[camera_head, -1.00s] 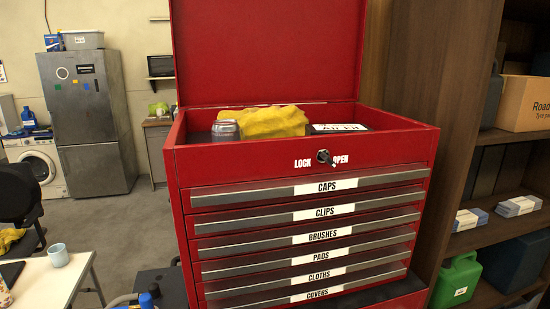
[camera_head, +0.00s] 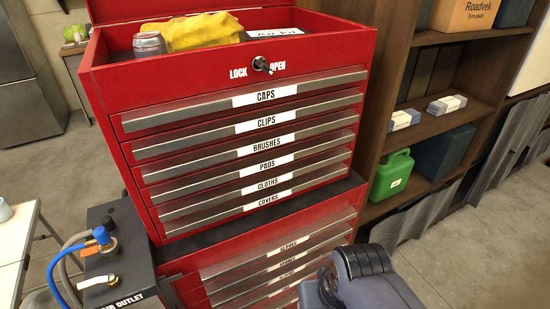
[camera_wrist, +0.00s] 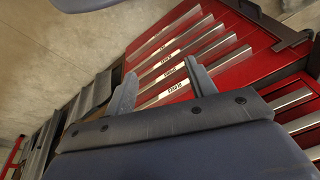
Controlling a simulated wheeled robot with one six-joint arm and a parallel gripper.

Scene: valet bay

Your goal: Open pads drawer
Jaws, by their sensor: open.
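The pads drawer (camera_head: 267,167) is the fourth down in the upper red chest, labelled PADS, with a silver strip along its front. It looks shut, as do the drawers above and below it. A lock (camera_head: 262,64) marked LOCK and OPEN sits above the drawers, its key turned toward the OPEN side. In the wrist view my gripper (camera_wrist: 160,70) is open, with nothing between its fingers. My arm shows low right in the head view; my fingers do not show there.
A lower red chest (camera_head: 185,285) with labelled drawers stands below. An air outlet box (camera_head: 120,265) with hoses stands at its left. A shelf unit (camera_head: 440,38) with a green can (camera_head: 392,175) stands right. Grey floor lies beyond.

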